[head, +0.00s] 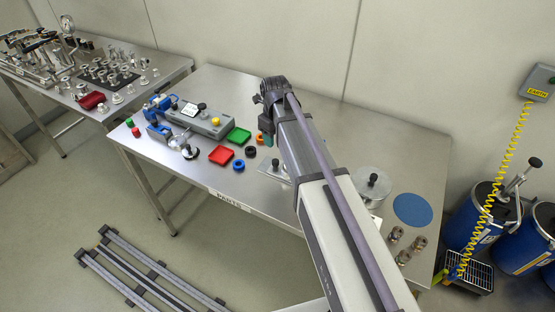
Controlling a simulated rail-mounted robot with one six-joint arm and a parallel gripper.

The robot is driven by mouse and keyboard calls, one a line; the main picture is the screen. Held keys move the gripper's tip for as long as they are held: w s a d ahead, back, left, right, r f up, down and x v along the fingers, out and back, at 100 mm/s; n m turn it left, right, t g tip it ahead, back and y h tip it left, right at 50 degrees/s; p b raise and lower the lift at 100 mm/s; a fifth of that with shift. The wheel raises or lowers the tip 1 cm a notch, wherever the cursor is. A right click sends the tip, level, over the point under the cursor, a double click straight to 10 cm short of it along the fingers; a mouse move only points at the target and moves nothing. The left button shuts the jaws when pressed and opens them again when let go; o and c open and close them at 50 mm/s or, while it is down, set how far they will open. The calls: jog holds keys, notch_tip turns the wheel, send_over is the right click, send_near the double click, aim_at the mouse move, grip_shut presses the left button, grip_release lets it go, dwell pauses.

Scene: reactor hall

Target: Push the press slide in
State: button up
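A grey bench unit (200,118) with a black knob, a yellow button and blue parts at its left end stands on the left of the steel table; it looks like the press. Blue clamp-like parts (157,106) sit at its left side, and a metal piece with a black knob (188,151) is in front. I cannot tell for sure which part is the slide or how far in it is. My gripper (266,126) is right of the unit, apart from it, mostly hidden by my arm; its fingers do not show clearly.
A green tray (239,136), a red tray (221,155) and small rings (251,151) lie between the unit and my arm. A round metal weight (371,183), a blue disc (412,209) and several metal cylinders (396,234) are on the right.

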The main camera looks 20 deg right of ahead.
aim_at(275, 161)
notch_tip(275, 161, down, 11)
jog(key=b, duration=1.1)
jog(key=shift+r, duration=0.1)
grip_shut()
